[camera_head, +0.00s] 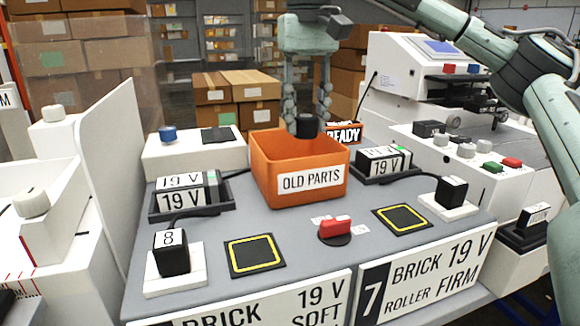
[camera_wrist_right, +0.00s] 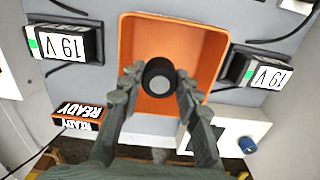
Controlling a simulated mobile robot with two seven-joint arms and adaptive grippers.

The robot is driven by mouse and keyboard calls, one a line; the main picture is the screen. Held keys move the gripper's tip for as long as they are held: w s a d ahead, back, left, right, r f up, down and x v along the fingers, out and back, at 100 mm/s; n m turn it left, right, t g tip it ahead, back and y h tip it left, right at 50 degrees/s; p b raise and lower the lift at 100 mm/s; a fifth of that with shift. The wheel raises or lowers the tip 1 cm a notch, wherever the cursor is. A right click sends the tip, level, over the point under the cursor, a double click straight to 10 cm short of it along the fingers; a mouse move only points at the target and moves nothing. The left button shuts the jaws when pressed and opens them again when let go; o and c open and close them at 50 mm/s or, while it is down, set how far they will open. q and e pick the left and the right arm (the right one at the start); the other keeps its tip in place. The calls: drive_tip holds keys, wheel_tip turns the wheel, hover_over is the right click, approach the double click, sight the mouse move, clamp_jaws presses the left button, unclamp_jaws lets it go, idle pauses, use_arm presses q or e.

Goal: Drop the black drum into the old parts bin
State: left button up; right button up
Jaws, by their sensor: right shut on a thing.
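The black drum (camera_head: 306,126) is a short dark cylinder held between the fingers of my right gripper (camera_head: 306,118). In the right wrist view the drum (camera_wrist_right: 158,77) sits between the two fingertips (camera_wrist_right: 158,84), with its round grey-centred end facing the camera. The orange bin labelled OLD PARTS (camera_head: 262,188) stands at the back middle of the grey table. In the head view the drum overlaps the bin's far rim; in the wrist view it appears over the bin's opening (camera_wrist_right: 172,28). The bin looks empty where I see inside. My left gripper is not in view.
Black 19 V bricks sit left (camera_head: 188,196) and right (camera_head: 383,162) of the bin. An orange READY sign (camera_head: 343,132) stands behind its right side. In front are a red switch (camera_head: 335,228) and two yellow-outlined pads (camera_head: 255,254). A white panel (camera_head: 110,175) rises at left.

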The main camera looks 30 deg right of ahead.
drive_tip(key=shift+f, duration=1)
drive_tip(key=o, duration=1.1)
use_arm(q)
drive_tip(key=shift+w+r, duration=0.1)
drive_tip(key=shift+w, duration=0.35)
use_arm(e)
wheel_tip(320, 180, up, 12)
drive_tip(key=shift+r, duration=0.1)
